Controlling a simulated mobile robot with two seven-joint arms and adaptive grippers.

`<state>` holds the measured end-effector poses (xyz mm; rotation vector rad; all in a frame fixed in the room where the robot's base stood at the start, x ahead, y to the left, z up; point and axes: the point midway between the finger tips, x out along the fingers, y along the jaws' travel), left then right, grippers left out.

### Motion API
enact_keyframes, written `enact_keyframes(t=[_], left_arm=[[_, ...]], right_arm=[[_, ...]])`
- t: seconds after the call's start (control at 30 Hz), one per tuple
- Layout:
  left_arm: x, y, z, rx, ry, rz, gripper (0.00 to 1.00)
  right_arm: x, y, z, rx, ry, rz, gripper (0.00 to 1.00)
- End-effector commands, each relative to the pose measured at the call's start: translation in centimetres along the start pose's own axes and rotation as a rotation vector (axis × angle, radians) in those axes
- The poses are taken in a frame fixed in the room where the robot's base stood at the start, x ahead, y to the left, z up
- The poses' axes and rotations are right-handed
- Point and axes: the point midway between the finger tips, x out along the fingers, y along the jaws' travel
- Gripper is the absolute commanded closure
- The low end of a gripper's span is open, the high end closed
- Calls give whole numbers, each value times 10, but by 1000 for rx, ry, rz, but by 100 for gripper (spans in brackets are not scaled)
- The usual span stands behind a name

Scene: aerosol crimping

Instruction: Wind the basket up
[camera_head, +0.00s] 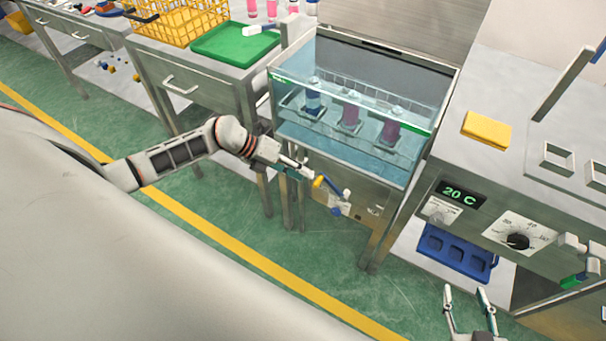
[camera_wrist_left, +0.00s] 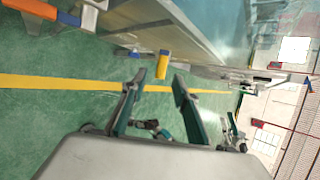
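The basket (camera_head: 333,121) is a wire rack in the glass water tank (camera_head: 425,150), holding three cans, one blue and two pink. It appears low in the water. The winding crank on the tank front has a yellow handle (camera_head: 319,182), a blue arm (camera_head: 332,188) and a blue end piece (camera_head: 337,210). My left gripper (camera_head: 304,173) is beside the yellow handle. In the left wrist view the gripper (camera_wrist_left: 154,84) is open, and the yellow handle (camera_wrist_left: 162,64) shows just beyond and between its fingertips, not clearly gripped. My right gripper (camera_head: 468,291) is open and empty at the lower right.
A bench on the right has a 20 C display (camera_head: 460,194), a dial (camera_head: 517,241) and a yellow sponge-like block (camera_head: 486,130). A blue tray (camera_head: 455,254) is below it. The left bench holds a green tray (camera_head: 235,44) and a yellow crate (camera_head: 181,22). Floor in front is clear.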

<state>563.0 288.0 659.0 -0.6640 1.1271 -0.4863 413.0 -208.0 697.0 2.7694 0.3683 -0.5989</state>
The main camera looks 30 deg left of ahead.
Motion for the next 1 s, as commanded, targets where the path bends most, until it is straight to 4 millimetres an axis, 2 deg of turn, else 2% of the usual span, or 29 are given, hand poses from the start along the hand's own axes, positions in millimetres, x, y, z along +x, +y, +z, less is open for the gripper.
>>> enact_keyframes(t=[0.27,0.83,0.87,0.9,0.97,1.0], left_arm=[[-16,-3,0,1,0,0,71],[-16,-2,0,1,1,1,71],[-16,-2,0,0,1,1,76],[-15,-2,-1,-5,2,-1,86],[-12,-1,-5,-42,11,-13,100],[-7,-1,-10,-92,23,-29,100]], right_arm=[[-3,4,-13,-2,12,4,60],[-4,5,-16,-3,14,5,60],[-4,5,-16,-3,14,5,60],[-3,4,-15,-3,14,5,60],[-2,3,-14,-1,16,4,60],[-1,2,-12,1,17,2,60]])
